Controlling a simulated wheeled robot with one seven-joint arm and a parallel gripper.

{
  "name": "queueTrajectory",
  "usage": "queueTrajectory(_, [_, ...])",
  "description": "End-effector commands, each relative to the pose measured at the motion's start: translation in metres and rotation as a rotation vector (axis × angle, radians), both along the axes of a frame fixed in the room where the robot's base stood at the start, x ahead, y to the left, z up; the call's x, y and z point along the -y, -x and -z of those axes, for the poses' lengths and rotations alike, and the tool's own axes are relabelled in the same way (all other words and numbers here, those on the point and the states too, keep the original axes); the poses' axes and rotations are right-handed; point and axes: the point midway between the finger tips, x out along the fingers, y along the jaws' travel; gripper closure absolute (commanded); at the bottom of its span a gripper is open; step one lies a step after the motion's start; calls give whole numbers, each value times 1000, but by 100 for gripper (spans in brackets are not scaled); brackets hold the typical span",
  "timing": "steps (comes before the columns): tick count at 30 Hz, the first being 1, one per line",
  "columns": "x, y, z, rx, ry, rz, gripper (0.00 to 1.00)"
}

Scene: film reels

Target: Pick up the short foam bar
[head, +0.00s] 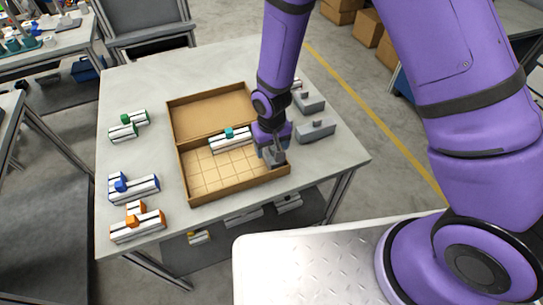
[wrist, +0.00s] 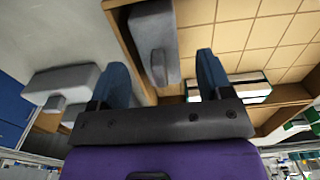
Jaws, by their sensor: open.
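Grey foam bars with a small raised grey block on top are in view. One grey bar (wrist: 153,42) lies between and beyond my fingertips in the wrist view, along the box's edge; I cannot tell if it rests inside. It also shows beside my gripper in the head view (head: 278,156), partly hidden. Two more grey bars, a nearer one (head: 315,131) and a farther one (head: 308,102), lie on the table right of the box. I cannot tell which is the short one. My gripper (wrist: 158,75) is open, with nothing visibly clamped.
The open cardboard box (head: 185,172) has a gridded floor and holds a white-black bar with a teal block (head: 229,133). Bars with a green (head: 126,119), a blue (head: 120,185) and an orange block (head: 133,220) lie on the table to the left. Table between them and the box is clear.

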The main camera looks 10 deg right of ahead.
Motion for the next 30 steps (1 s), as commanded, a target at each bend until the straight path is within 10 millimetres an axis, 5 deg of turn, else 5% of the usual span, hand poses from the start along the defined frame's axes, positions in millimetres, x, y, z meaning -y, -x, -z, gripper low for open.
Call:
queueTrajectory(11, [0, 0, 12, 1, 0, -1, 28])
queueTrajectory(19, [0, 0, 12, 1, 0, 0, 81])
queueTrajectory(30, [0, 0, 11, 1, 0, 0, 81])
